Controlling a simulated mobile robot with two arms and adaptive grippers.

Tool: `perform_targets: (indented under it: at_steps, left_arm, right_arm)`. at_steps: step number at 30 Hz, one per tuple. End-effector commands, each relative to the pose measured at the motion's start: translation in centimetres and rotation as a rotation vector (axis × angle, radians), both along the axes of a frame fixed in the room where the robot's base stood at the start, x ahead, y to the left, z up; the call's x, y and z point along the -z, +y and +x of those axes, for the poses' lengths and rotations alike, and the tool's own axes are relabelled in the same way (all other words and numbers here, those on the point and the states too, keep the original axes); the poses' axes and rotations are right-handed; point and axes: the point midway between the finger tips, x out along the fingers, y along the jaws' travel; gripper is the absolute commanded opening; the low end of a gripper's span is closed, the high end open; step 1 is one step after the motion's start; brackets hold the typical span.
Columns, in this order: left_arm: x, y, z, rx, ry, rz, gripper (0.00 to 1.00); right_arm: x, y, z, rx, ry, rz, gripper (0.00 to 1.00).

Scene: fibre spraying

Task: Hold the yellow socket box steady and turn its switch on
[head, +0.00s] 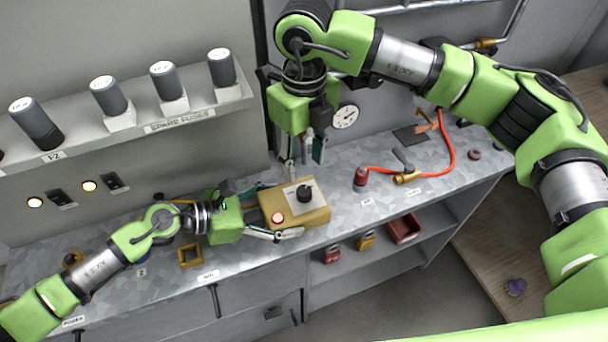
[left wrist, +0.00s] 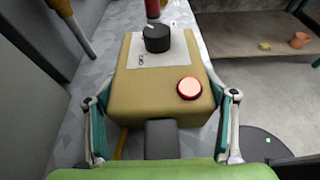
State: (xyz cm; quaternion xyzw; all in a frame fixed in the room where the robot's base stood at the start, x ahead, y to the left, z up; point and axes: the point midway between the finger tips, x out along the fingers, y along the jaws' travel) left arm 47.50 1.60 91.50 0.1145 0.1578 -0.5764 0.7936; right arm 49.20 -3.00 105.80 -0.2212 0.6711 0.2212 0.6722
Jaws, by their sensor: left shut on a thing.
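The yellow socket box (head: 322,218) sits on the grey speckled bench near its front edge. On its top are a white plate with a black rotary knob (head: 304,194) and a round red button (head: 278,218). My left gripper (head: 281,212) is shut on the box, with a finger along each side; the left wrist view shows the fingers flanking the box (left wrist: 160,95), its knob (left wrist: 157,39) and its button (left wrist: 190,88). My right gripper (head: 303,160) points down above and behind the box, apart from the knob. Its finger opening is hard to judge.
A red hose (head: 440,150) with a brass valve (head: 407,178) lies on the bench to the right. A shelf with several grey fuses (head: 110,97) is at the left. A small yellow frame (head: 190,256) lies left of the box. Red and yellow containers stand on the shelf below.

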Motion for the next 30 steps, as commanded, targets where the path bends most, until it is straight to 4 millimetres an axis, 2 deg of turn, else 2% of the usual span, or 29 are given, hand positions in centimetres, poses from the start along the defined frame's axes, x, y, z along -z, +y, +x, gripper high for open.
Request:
perform_targets:
  at_steps: [3,7,20,21,22,30]
  left_arm:
    - [0.2,0.0,-0.1,0.001,0.003,0.002,0.37]
    - [0.2,0.0,-0.1,0.002,0.003,0.002,0.37]
    - [0.2,0.0,-0.1,0.002,0.003,0.002,0.37]
    - [0.2,0.0,-0.1,0.002,0.003,0.002,0.86]
    - [0.2,0.0,-0.1,0.002,0.003,0.002,0.94]
    - [0.1,0.0,0.0,0.001,0.001,0.001,0.95]
  right_arm:
    - [-1.9,0.0,0.1,0.001,-0.002,0.0,0.4]
    - [-2.9,0.0,0.0,0.0,0.0,0.001,0.4]
    - [-3.2,0.0,0.0,0.001,0.001,0.001,0.4]
    - [-3.2,0.0,0.0,0.001,0.001,0.001,0.4]
    - [-3.2,0.0,0.0,0.001,0.001,0.001,0.4]
    - [-3.2,0.0,0.0,0.001,0.001,0.001,0.4]
